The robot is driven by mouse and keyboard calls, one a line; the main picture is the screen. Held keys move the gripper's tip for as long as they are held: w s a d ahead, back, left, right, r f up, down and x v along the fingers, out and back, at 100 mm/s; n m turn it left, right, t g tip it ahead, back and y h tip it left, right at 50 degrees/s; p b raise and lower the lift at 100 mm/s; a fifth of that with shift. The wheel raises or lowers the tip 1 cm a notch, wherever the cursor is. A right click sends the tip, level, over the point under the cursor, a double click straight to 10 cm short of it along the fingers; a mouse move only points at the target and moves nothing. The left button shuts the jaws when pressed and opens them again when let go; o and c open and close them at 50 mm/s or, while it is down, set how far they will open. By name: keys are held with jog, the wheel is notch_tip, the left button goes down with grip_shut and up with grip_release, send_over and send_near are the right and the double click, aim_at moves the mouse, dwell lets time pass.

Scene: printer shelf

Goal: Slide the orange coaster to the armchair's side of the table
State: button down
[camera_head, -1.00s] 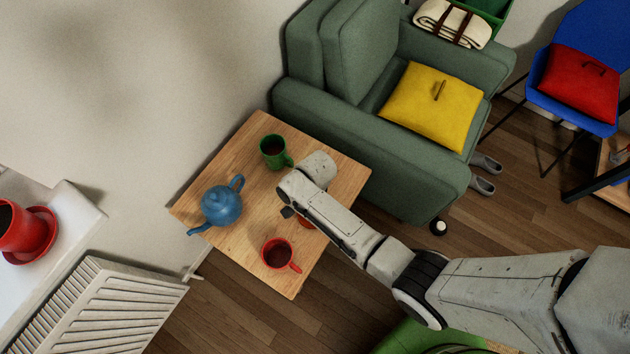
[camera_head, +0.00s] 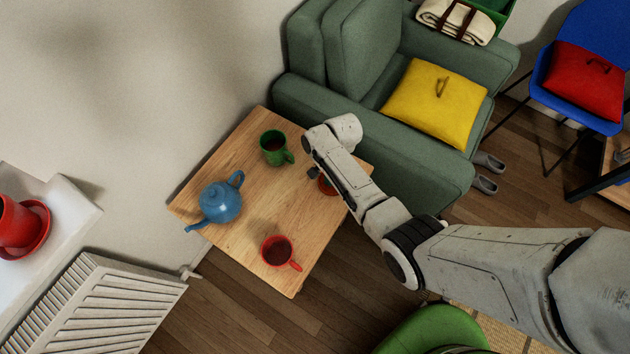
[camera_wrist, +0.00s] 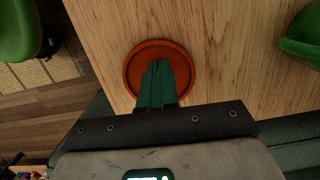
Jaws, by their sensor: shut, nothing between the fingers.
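The orange coaster (camera_head: 325,187) is a round, rimmed disc lying flat on the wooden table (camera_head: 262,205), near the edge by the green armchair (camera_head: 425,165). My arm hides part of it in the head view. In the wrist view the coaster (camera_wrist: 185,62) shows almost whole. My gripper (camera_wrist: 157,68) is shut and empty, its green fingertips over the middle of the coaster. Whether they touch it I cannot tell. In the head view my gripper (camera_head: 313,173) shows as a dark tip beside the coaster.
A green mug (camera_head: 273,148), a blue teapot (camera_head: 221,203) and a red mug (camera_head: 276,252) stand elsewhere on the table. The armchair's arm rises close to the table's right edge. A green seat (camera_head: 430,330) stands at the bottom. The table's middle is clear.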

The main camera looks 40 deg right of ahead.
jog(key=d, duration=0.2)
jog(key=d+f, duration=0.1)
jog(key=d, duration=0.1)
jog(key=shift+b, duration=0.35)
jog(key=shift+d, duration=0.1)
jog(key=shift+d+r+p, duration=0.1)
jog(key=shift+r+p, duration=0.7)
jog(key=shift+p, duration=0.1)
jog(key=shift+d, duration=0.15)
jog(key=shift+w+d, duration=0.15)
jog(key=shift+d, duration=0.15)
jog(key=w+d+b, duration=0.3)
jog(key=d+b, duration=0.2)
jog(key=d, duration=0.5)
jog(key=shift+w+d, duration=0.2)
jog(key=shift+d, duration=0.2)
jog(key=shift+a+r, duration=0.1)
jog(key=shift+a, duration=0.05)
